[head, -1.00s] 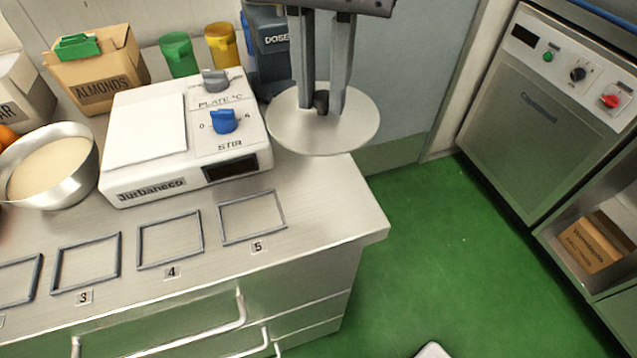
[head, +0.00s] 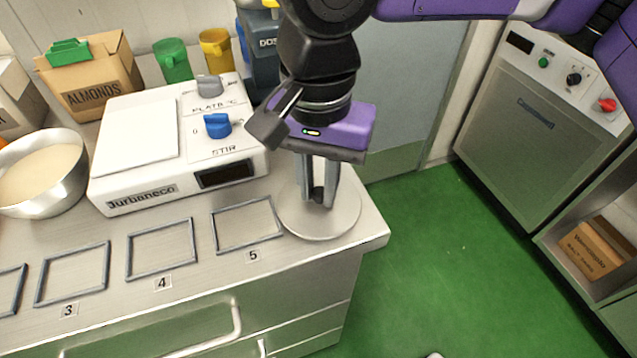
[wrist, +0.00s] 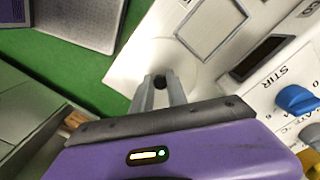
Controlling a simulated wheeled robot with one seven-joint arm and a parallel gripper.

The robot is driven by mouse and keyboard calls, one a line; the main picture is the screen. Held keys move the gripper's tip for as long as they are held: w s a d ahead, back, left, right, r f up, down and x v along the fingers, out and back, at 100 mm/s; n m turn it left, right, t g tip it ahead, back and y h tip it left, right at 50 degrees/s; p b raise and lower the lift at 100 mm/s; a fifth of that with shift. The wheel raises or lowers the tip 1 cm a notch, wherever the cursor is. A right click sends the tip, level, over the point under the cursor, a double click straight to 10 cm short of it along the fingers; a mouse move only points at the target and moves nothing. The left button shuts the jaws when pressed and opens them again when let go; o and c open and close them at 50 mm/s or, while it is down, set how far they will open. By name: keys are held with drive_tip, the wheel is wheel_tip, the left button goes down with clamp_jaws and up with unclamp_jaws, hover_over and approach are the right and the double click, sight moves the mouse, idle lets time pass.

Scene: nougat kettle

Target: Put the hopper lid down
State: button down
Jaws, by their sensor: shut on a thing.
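The hopper lid (head: 326,224) is a flat round metal disc with a small dark knob in its middle. In the head view it is at the right end of the steel counter, right of the frame marked 5. My gripper (head: 318,196) is above it, pointing down, with its fingers shut on the knob. The lid lies level at or just above the counter top; I cannot tell whether it touches. In the wrist view the lid (wrist: 165,62) shows pale beyond my fingertips (wrist: 160,82), which hide part of the knob.
The white stirring hot plate (head: 135,140) stands left of the lid. Frame 5 (head: 247,247) lies close on the left. The counter's right edge (head: 385,232) is near the lid, with green floor beyond. A blue doser (head: 262,45) stands behind.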

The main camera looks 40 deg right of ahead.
sight(319, 193)
drive_tip(key=shift+f, duration=0.2)
drive_tip(key=c, duration=1.3)
unclamp_jaws()
drive_tip(key=shift+r, duration=0.1)
wheel_tip(319, 193, up, 12)
drive_tip(key=shift+r+p, duration=0.1)
drive_tip(key=shift+p, duration=0.65)
